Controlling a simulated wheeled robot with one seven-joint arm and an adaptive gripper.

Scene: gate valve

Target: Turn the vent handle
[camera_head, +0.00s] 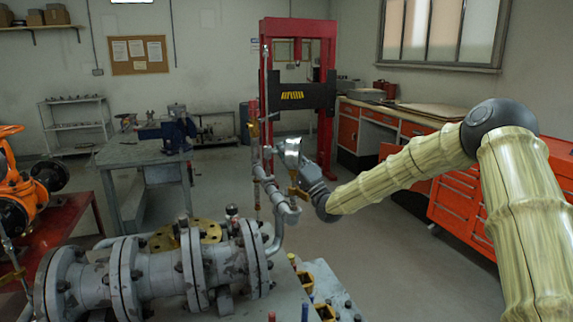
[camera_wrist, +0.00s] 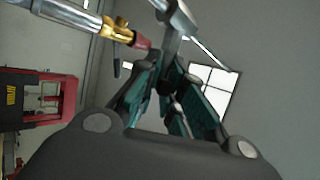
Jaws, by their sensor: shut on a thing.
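My gripper (camera_head: 309,174) is at the upright pipework above the flanged valve body, just right of a round gauge (camera_head: 291,153). In the wrist view, the teal-padded fingers of my gripper (camera_wrist: 173,78) are closed around the lower end of a grey lever, the vent handle (camera_wrist: 174,42). The handle runs up to a silver fitting at the top of that view. A brass fitting with a red collar (camera_wrist: 118,32) sits left of the handle. In the head view my gripper and the gauge hide the handle.
The grey flanged valve assembly (camera_head: 150,270) fills the lower left. A red press frame (camera_head: 325,130) stands behind. A workbench with a vise (camera_head: 145,150) is at the back left, and orange tool cabinets (camera_head: 465,205) line the right. The floor between is mostly clear.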

